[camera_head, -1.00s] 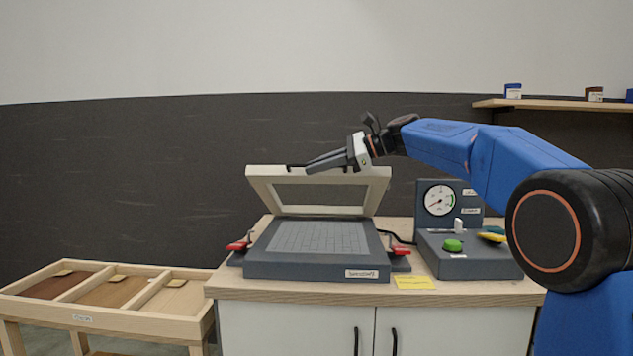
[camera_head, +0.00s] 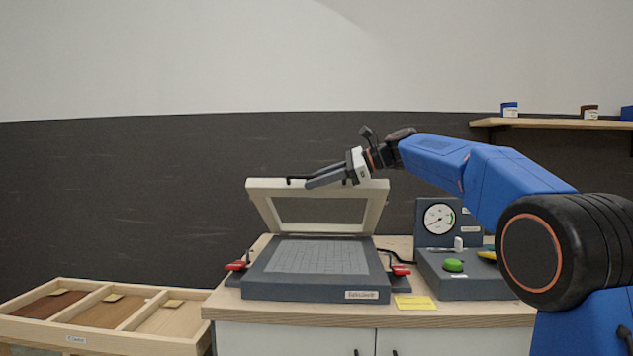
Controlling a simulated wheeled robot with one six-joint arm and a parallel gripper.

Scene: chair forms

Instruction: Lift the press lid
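The press lid (camera_head: 262,211), a pale frame with an open-looking middle, stands raised and tilted back at the rear of the dark grey press base (camera_head: 300,288). A gridded plate (camera_head: 320,257) lies bare on the base. My gripper (camera_head: 308,182) is at the lid's upper edge, its dark fingers pointing left along it. A black handle (camera_head: 291,180) shows at that edge by the fingertips. The fingers overlap in this view, so I cannot tell whether they are closed on the handle.
Red clamps (camera_head: 236,266) flank the press. A control box (camera_head: 470,280) with a green button and gauge (camera_head: 439,218) stands right, beside a yellow note (camera_head: 414,303). A wooden tray (camera_head: 130,338) with compartments is at left. A shelf (camera_head: 560,123) hangs at right.

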